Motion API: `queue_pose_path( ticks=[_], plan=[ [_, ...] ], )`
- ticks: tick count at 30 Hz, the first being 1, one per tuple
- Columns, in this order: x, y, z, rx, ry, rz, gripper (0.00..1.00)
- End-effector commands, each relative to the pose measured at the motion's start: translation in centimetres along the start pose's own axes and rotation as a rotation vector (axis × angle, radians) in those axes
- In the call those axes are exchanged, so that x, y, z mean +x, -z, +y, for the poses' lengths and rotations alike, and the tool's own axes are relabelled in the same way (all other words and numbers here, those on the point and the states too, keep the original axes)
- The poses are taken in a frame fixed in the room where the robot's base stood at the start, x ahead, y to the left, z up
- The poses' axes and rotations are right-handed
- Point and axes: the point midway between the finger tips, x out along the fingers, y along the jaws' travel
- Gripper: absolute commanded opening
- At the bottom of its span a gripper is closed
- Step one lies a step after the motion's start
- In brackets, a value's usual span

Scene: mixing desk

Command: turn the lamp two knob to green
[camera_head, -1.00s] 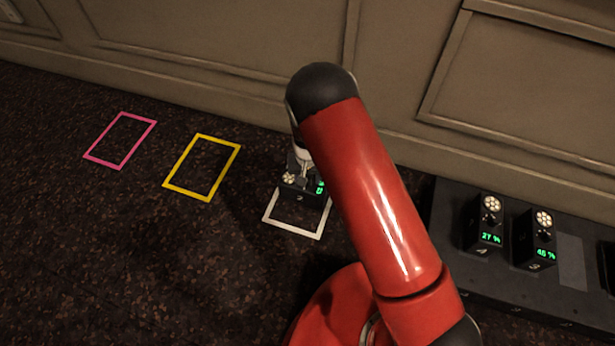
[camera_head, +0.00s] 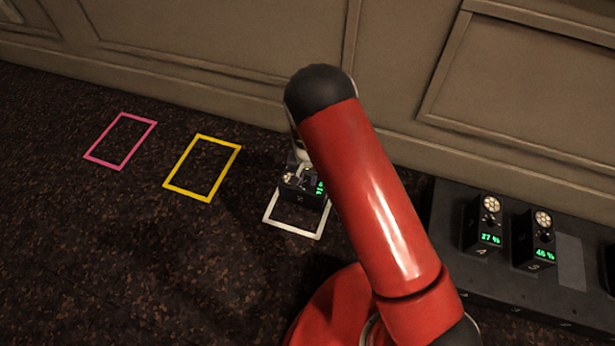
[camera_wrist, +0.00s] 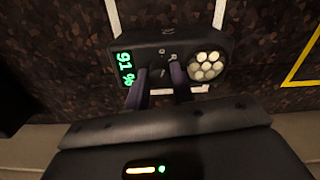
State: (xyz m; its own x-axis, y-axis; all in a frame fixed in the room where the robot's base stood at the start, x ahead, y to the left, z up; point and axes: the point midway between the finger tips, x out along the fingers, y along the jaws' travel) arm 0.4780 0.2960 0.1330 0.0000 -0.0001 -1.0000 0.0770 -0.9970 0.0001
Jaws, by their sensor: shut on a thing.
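The lamp two box (camera_head: 301,197) is a small black box at the white floor outline, marked with what looks like a 2. In the wrist view the box (camera_wrist: 152,50) shows a cluster of round white lamps (camera_wrist: 207,66) at one end and a green display (camera_wrist: 125,68) at the other, reading about 91 %. My gripper (camera_wrist: 160,75) is over the middle of the box, its two dark fingers shut on the knob between lamps and display. The fingers mostly hide the knob. In the head view my red arm covers part of the box.
A white outline (camera_head: 292,234) surrounds the box's place. Yellow (camera_head: 170,186) and pink (camera_head: 103,162) outlines lie empty to the left. A black rack (camera_head: 480,285) at right holds two similar boxes, showing 27 % (camera_head: 490,239) and about 46 % (camera_head: 544,254). A panelled wall stands behind.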

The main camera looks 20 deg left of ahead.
Motion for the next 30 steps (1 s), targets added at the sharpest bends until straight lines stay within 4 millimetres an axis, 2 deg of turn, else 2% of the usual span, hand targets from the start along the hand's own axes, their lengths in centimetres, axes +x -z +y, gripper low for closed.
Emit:
queue_pose_path(
  ticks=[30],
  plan=[
    [-0.11,-0.03,-0.05,0.933,0.000,0.000,0.01]
  ],
)
